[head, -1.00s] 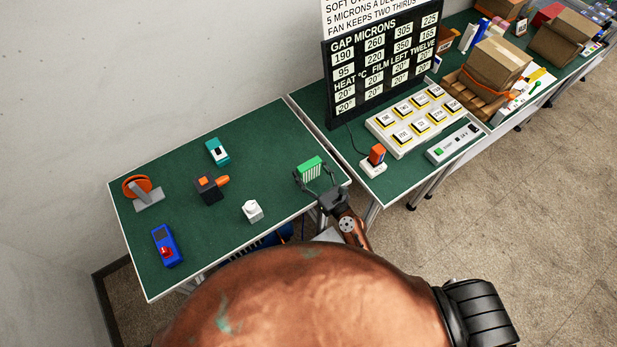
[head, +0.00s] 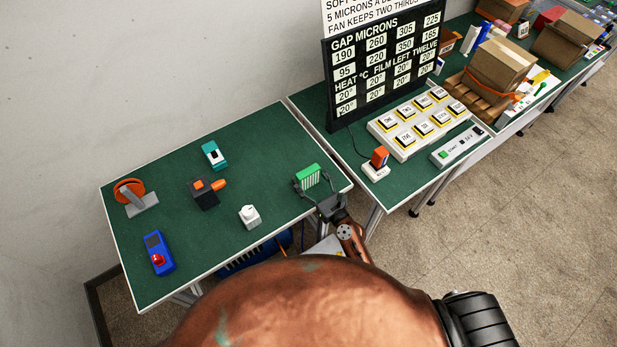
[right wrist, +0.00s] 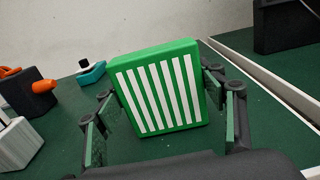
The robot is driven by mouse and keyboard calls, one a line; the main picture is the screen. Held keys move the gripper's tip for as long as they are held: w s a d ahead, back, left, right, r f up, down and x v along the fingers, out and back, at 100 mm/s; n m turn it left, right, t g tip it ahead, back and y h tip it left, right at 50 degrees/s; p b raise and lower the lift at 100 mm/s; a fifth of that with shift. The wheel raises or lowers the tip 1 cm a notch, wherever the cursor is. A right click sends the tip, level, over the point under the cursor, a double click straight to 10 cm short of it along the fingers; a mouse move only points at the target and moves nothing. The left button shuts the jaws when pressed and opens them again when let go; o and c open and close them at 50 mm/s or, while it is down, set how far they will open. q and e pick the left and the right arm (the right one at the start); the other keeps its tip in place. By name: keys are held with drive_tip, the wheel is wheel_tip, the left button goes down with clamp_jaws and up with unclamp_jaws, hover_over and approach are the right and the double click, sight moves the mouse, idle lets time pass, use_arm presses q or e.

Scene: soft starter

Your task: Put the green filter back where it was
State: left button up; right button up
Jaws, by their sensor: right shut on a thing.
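The green filter (head: 308,176) is a green block with white stripes, near the right end of the left table's green top. My right gripper (head: 314,187) is shut on it, with one finger at each side. In the right wrist view the green filter (right wrist: 158,88) stands slightly tilted between the pads of my right gripper (right wrist: 160,125). I cannot tell whether its lower edge touches the table, as the gripper body hides it. My left gripper is not in view.
The left table (head: 265,130) also holds a teal block (head: 214,155), a dark block with an orange knob (head: 206,192), a white block (head: 250,216), a blue device (head: 158,253) and an orange reel (head: 131,194). Right of a gap are a button panel (head: 420,124) and dark board (head: 385,65).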

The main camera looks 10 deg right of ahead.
drive_tip(key=o, duration=1.3)
drive_tip(key=shift+f, duration=0.15)
drive_tip(key=shift+o, duration=0.2)
